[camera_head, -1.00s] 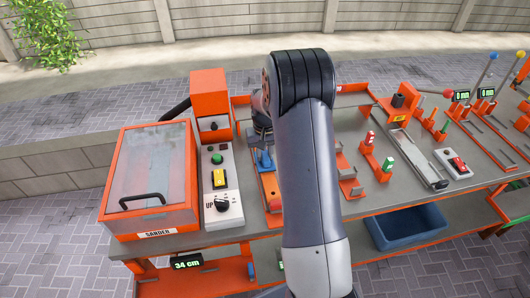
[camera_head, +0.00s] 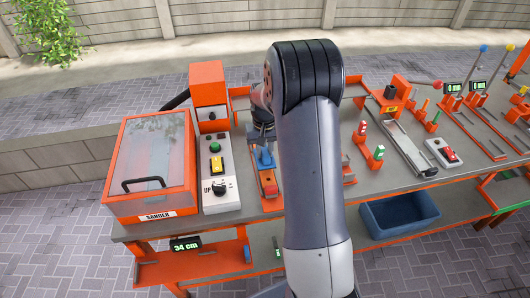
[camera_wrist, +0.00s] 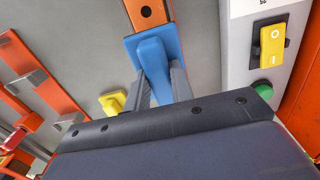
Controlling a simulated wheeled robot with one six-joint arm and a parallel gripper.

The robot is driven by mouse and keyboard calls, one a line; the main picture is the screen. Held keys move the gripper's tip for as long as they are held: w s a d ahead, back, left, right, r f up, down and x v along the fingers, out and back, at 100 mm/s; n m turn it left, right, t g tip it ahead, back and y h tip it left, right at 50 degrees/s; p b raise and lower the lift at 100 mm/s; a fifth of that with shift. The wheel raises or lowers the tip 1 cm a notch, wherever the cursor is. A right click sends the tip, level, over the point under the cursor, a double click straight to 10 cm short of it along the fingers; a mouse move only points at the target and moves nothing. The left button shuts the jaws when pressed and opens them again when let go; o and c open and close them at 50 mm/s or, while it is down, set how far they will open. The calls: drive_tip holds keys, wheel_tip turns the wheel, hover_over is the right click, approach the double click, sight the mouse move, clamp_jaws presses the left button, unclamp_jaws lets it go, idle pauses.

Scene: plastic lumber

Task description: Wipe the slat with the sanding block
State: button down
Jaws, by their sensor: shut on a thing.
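The blue sanding block (camera_wrist: 152,55) is between the two grey fingers of my gripper (camera_wrist: 160,88) in the wrist view. The fingers are shut on its raised grip. Its flat blue base lies at the end of an orange strip (camera_wrist: 147,12) with a dark hole. In the head view the blue block (camera_head: 264,157) sits over the orange strip (camera_head: 269,186), left of my arm, and my fingers are hard to make out. I cannot tell the slat apart from this strip, nor whether the block touches it.
The sander box (camera_head: 150,165) and a grey control panel (camera_head: 220,180) stand close on the left. A yellow piece (camera_wrist: 112,102) lies beside my gripper. Orange fixtures and a grey rail (camera_head: 408,150) stand to the right. A blue bin (camera_head: 400,215) sits below the bench top.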

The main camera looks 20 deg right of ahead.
drive_tip(key=shift+r+p, duration=1.45)
drive_tip(key=shift+r, duration=1.3)
drive_tip(key=shift+s+f, duration=0.1)
drive_tip(key=shift+f, duration=0.05)
